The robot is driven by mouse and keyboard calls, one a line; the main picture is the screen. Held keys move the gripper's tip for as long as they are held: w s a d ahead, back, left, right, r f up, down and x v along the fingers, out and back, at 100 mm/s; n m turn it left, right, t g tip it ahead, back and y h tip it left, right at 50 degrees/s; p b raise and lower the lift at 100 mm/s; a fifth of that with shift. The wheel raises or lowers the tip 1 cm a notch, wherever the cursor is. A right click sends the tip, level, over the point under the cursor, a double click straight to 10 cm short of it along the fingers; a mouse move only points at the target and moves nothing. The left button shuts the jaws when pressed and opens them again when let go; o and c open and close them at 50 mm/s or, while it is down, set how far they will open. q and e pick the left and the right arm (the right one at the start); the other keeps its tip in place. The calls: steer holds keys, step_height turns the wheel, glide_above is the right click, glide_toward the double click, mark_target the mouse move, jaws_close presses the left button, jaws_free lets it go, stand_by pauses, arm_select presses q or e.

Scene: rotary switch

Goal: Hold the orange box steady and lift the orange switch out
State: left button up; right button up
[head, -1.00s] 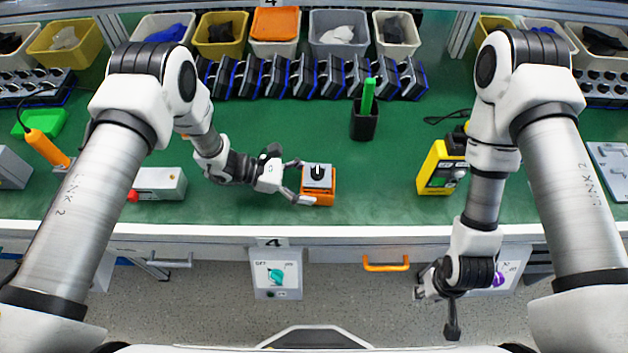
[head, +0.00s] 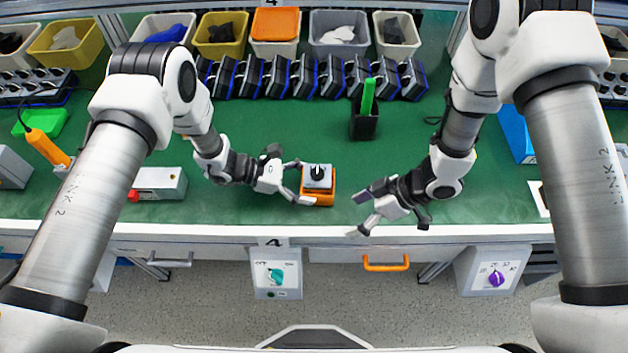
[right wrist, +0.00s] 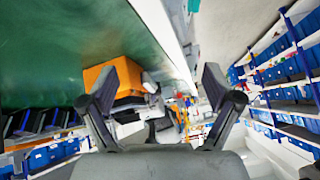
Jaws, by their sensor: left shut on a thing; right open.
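The orange box (head: 318,201) sits on the green bench near its front edge. The switch (head: 318,176) on top of it shows a grey plate and a black knob; I cannot make out any orange on the switch itself. My left gripper (head: 308,183) is shut on the orange box from the left, one finger at the back and one at the front. My right gripper (head: 357,214) is open and empty, to the right of the box near the bench edge.
A black holder (head: 364,124) with a green stick stands behind the box. A grey box with a red button (head: 158,184) lies to the left. A row of dark blocks (head: 310,77) and several bins line the back. The green surface around the orange box is clear.

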mark_target(325, 173)
steer(key=w+a+r+n+y, duration=0.1)
steer(key=w+r+n+y, duration=0.15)
steer(key=w+r, duration=0.5)
steer(key=shift+n+t+h, duration=0.3)
steer(key=shift+n+h, duration=0.05)
steer(key=x, duration=0.3)
steer(key=w+x, duration=0.1)
steer(key=x, duration=0.4)
steer(key=shift+w+a+f, duration=0.1)
steer(key=shift+w+f, duration=0.2)
steer(key=shift+f, duration=0.15)
steer(key=c, duration=1.1)
steer(key=shift+c, duration=0.2)
